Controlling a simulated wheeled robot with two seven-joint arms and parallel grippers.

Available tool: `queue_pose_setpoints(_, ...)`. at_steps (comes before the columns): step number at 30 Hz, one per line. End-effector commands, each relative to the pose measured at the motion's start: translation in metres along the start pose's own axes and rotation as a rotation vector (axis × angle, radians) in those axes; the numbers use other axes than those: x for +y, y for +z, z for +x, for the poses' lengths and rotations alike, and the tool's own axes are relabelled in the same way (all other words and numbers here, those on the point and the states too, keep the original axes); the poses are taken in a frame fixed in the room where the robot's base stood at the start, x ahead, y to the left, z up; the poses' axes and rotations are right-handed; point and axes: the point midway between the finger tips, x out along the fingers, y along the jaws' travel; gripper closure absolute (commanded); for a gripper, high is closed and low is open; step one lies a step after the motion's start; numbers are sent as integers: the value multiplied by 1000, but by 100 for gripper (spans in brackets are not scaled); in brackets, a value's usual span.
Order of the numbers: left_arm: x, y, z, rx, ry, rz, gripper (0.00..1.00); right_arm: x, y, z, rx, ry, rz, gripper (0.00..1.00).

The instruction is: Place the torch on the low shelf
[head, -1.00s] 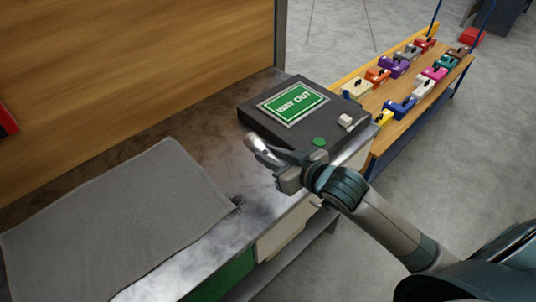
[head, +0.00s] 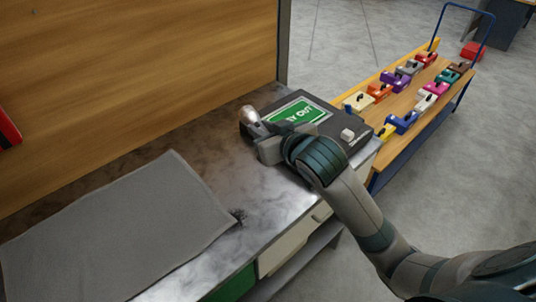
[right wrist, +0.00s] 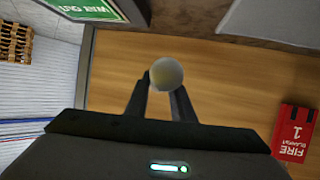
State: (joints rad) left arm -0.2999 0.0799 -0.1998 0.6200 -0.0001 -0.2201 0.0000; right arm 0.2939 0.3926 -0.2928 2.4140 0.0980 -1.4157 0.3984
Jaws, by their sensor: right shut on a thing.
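My right gripper (head: 268,140) is shut on the torch (head: 250,115), a pale silvery thing with a rounded end, held up in front of the sign box's left part. In the right wrist view the torch's round whitish end (right wrist: 166,74) shows between the two dark fingers (right wrist: 166,98). The rest of the torch is hidden by the gripper. A grey low shelf (head: 318,243) shows partly under the bench's front edge; most of it is hidden by the bench top. My left gripper is not in view.
The metal bench top (head: 225,150) carries a grey mat (head: 110,235) and a black box with a green WAY OUT sign (head: 312,116). A wood panel (head: 130,80) stands behind. A trolley (head: 410,140) with several coloured blocks is at the right. A red fire blanket box (right wrist: 296,132) shows too.

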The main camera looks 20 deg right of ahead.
Motion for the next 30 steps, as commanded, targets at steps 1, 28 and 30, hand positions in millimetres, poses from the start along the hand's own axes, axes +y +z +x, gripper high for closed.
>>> queue_pose_setpoints(1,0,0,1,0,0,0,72,-2,-20,-1,12,16,11,100)
queue_pose_setpoints(28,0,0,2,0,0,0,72,-8,-94,-21,-10,103,75,100)
queue_pose_setpoints(30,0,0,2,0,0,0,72,-8,-94,-21,-10,103,74,100)
